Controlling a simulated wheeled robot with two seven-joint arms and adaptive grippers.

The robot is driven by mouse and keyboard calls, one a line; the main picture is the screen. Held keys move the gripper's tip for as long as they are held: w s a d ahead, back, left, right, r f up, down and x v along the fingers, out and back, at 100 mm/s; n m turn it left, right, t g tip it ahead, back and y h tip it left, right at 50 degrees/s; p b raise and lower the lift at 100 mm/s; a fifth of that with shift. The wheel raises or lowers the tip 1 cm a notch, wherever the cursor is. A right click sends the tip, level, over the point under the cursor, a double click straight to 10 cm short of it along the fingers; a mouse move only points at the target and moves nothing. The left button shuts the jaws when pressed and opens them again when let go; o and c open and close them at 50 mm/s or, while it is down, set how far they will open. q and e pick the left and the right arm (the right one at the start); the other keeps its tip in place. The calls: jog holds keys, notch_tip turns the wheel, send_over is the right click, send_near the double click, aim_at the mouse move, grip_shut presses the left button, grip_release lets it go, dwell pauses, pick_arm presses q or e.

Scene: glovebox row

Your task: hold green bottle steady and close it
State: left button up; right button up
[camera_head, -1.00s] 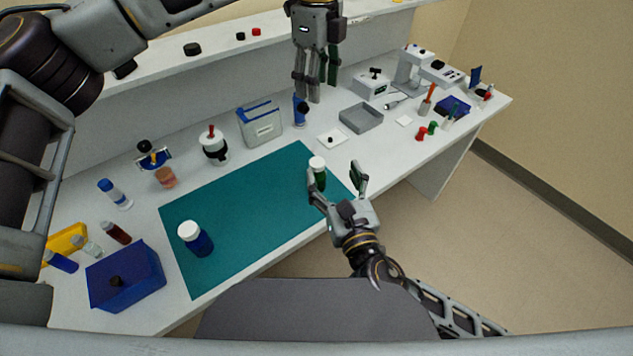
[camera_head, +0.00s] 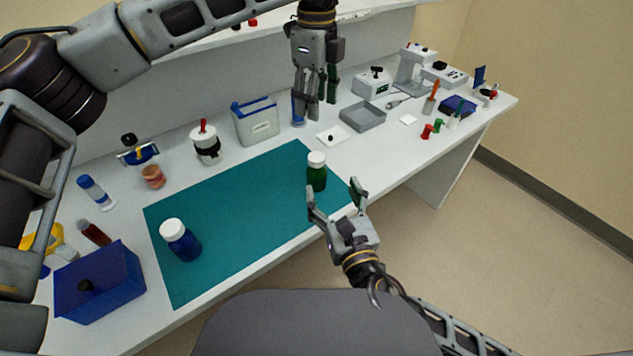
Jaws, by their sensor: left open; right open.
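The green bottle (camera_head: 316,178) stands upright on the right part of the teal mat (camera_head: 240,212), with a white cap (camera_head: 316,158) on its top. I cannot tell how tightly the cap sits. My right gripper (camera_head: 334,190) is open just in front of the bottle, its fingers pointing toward it; I cannot tell whether the left finger touches it. My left gripper (camera_head: 314,112) is open and empty, pointing down above the back of the table, beyond the green bottle.
A blue bottle with a white cap (camera_head: 184,244) stands on the mat's left part. A white card with a knob (camera_head: 331,136) and a grey tray (camera_head: 362,117) lie behind the mat. A blue box (camera_head: 105,285) is at front left. The mat's middle is clear.

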pick_arm(q)
jog(key=b, duration=0.7)
send_over(317, 156)
jog(key=shift+f, duration=3.6)
pick_arm(e)
send_near(319, 181)
jog(key=shift+s+d, duration=0.15)
jog(key=shift+s, duration=0.25)
jog(key=shift+w+r, duration=0.1)
jog(key=shift+x, duration=6.8)
grip_shut()
pick_arm(q)
jog(key=shift+f, duration=0.1)
jog(key=shift+f, duration=3.9)
